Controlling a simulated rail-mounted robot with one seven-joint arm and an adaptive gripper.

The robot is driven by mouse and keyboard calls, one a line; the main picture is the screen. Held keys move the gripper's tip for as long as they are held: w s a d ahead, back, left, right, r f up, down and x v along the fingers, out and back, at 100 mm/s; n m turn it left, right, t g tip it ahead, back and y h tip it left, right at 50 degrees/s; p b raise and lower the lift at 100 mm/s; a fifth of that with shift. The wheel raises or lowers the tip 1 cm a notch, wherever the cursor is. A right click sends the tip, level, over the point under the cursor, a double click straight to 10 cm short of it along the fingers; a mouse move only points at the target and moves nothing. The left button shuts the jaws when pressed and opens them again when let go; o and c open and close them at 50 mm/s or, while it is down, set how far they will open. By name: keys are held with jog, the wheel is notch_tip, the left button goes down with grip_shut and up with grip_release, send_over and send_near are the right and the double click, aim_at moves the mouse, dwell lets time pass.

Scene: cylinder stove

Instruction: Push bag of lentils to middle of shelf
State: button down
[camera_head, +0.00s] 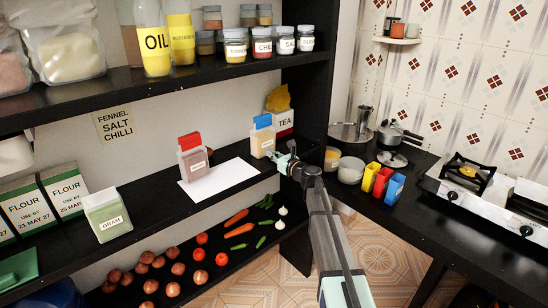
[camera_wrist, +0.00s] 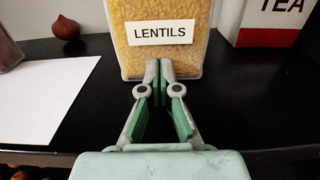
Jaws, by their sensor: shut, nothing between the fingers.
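The bag of lentils (camera_wrist: 159,52) is a clear container of yellow lentils with a white LENTILS label, standing upright on the black shelf (camera_wrist: 232,100). In the head view, the lentils bag (camera_head: 262,138) has a blue top and stands right of the white sheet, in front of the TEA box. My gripper (camera_wrist: 159,66) is shut and empty, its fingertips at the lower front of the bag. They look very close to it or touching; I cannot tell which. In the head view my gripper (camera_head: 284,158) is at the shelf's right part, at the bag's front right.
A white paper sheet (camera_head: 225,180) lies on the middle shelf, with a red-topped container (camera_head: 193,158) at its back edge. The TEA box (camera_head: 285,121) stands behind the lentils. The upper shelf (camera_head: 150,88) is overhead. A GRAM container (camera_head: 107,214) stands to the left.

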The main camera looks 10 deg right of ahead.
jog(key=b+v, duration=0.2)
jog(key=v, duration=1.2)
jog(key=shift+b, duration=0.3)
